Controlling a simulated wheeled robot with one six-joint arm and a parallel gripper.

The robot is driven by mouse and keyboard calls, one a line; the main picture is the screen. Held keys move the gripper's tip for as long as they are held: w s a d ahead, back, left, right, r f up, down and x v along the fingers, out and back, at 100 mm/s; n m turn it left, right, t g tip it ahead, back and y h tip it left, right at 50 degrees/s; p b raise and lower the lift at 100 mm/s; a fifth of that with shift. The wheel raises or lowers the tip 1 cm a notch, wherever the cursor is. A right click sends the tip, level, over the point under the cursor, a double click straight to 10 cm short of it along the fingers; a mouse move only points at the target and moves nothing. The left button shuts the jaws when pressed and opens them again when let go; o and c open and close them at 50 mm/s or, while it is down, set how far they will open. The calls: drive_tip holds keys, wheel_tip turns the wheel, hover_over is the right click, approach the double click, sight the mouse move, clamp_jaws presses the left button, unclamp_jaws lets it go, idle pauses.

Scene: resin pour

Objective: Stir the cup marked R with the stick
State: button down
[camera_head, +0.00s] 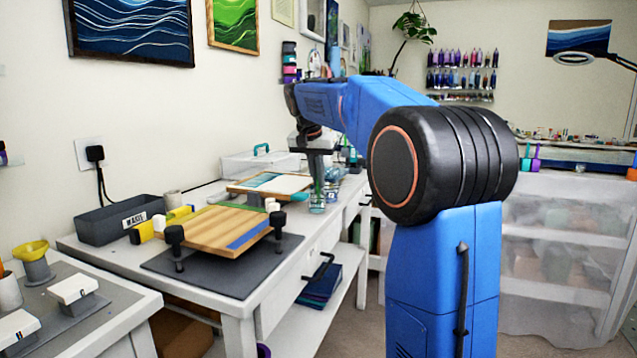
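My gripper (317,172) points down over the far end of the long white worktable, left of centre. Its fingers are small and partly lost against what is behind them. I cannot tell whether they are open or shut, or whether a stick is between them. A small clear cup (317,204) with a teal tint stands right below the gripper. Another bluish cup (332,192) is just to its right. No letter R is readable on either cup. I cannot make out the stick.
The white worktable (262,290) holds a wooden board (212,229) on black clamp-like supports, a grey WASTE bin (120,218), a board with a teal picture (285,183) and a clear lidded box (245,165). A nearer table (120,320) is at left. Clear plastic covers shelving at right.

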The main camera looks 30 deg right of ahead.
drive_tip(key=shift+r, duration=3.05)
drive_tip(key=shift+r, duration=0.1)
drive_tip(key=shift+r, duration=2.4)
